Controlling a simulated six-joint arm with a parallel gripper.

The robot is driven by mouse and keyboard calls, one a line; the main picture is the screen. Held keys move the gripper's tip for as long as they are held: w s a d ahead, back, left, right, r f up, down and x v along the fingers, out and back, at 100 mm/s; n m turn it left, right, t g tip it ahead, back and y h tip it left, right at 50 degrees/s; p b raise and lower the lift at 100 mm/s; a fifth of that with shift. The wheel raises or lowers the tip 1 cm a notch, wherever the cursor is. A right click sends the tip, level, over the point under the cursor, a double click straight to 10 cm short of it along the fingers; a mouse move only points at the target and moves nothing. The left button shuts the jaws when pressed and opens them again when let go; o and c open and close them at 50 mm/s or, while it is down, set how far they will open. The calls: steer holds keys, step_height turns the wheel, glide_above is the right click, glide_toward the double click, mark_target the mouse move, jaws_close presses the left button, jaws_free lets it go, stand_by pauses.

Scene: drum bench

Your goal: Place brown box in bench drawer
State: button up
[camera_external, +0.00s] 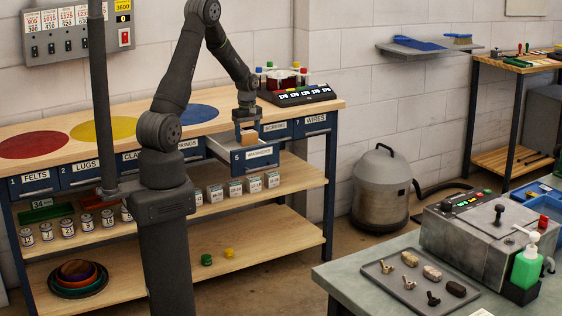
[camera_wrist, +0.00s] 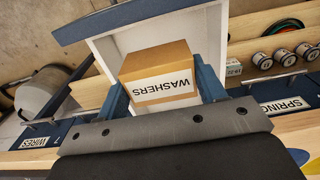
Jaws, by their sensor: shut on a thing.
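The brown box (camera_external: 249,137) carries a white label that reads WASHERS in the wrist view (camera_wrist: 160,62). My gripper (camera_external: 247,127) points down and is shut on the box, with a blue finger on each side of it. The bench drawer (camera_external: 262,158), number 5 and labelled WASHERS, is pulled out below the box. In the wrist view the drawer's pale inside (camera_wrist: 108,48) shows around the box. The box is over the drawer opening or partly inside it; I cannot tell whether it touches the drawer floor.
The drawers labelled SCREWS (camera_external: 274,128) and WIRES (camera_external: 314,121) are closed on the right. A black label panel (camera_external: 300,95) stands on the bench top (camera_external: 225,116) behind my gripper. Small white boxes (camera_external: 234,187) stand on the shelf under the open drawer.

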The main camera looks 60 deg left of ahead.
steer(key=a+f, duration=0.2)
steer(key=a, duration=0.1)
steer(key=a+f, duration=0.1)
steer(key=a, duration=0.1)
steer(key=shift+s+a, duration=0.1)
steer(key=shift+f, duration=2.05)
steer(key=shift+f, duration=0.2)
steer(key=o, duration=1)
steer(key=shift+r, duration=0.1)
step_height(320, 180, up, 12)
steer(key=shift+r, duration=0.1)
